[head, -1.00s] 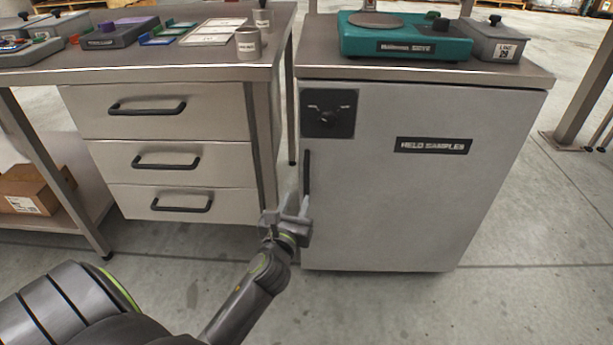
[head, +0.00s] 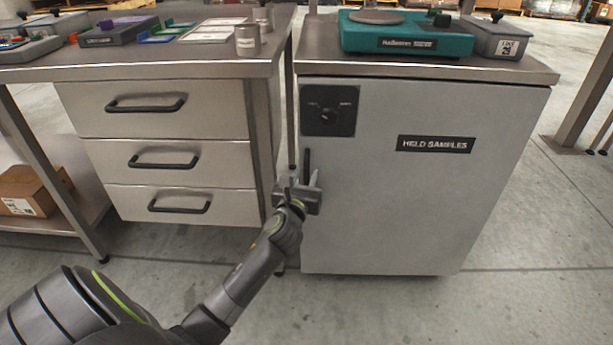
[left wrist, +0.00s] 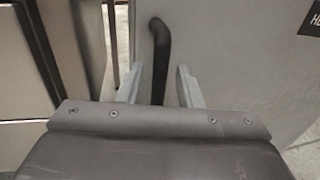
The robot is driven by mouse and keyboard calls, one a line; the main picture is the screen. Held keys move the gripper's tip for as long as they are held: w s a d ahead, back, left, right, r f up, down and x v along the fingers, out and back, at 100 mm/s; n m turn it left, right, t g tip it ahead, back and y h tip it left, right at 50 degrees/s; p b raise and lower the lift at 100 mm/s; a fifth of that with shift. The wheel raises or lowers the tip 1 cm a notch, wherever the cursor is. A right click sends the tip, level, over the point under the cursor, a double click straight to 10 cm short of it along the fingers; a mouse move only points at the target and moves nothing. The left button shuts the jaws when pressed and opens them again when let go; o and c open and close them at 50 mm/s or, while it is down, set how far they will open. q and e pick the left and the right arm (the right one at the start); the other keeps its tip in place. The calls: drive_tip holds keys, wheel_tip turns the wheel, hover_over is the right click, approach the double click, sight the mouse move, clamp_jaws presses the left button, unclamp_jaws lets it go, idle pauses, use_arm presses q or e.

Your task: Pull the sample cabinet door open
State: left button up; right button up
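The sample cabinet (head: 415,210) is a grey box with a "HELD SAMPLES" label on its shut door. Its black vertical handle (head: 307,164) is near the door's left edge, below a dark panel with a knob (head: 328,110). My left gripper (head: 303,180) is at the lower part of the handle. In the left wrist view, the handle (left wrist: 159,60) runs down between the two open fingers (left wrist: 160,85), with gaps on both sides. The handle's lower end is hidden behind the gripper body. My right gripper is not in view.
A drawer bench (head: 165,68) with three drawers stands left of the cabinet, a narrow gap between them. A teal scale (head: 405,38) and a grey lidded box (head: 497,40) stand on the cabinet top. The floor in front is clear.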

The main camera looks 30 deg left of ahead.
use_arm(q)
drive_tip(key=shift+x, duration=0.8)
drive_tip(key=shift+c, duration=0.2)
clamp_jaws()
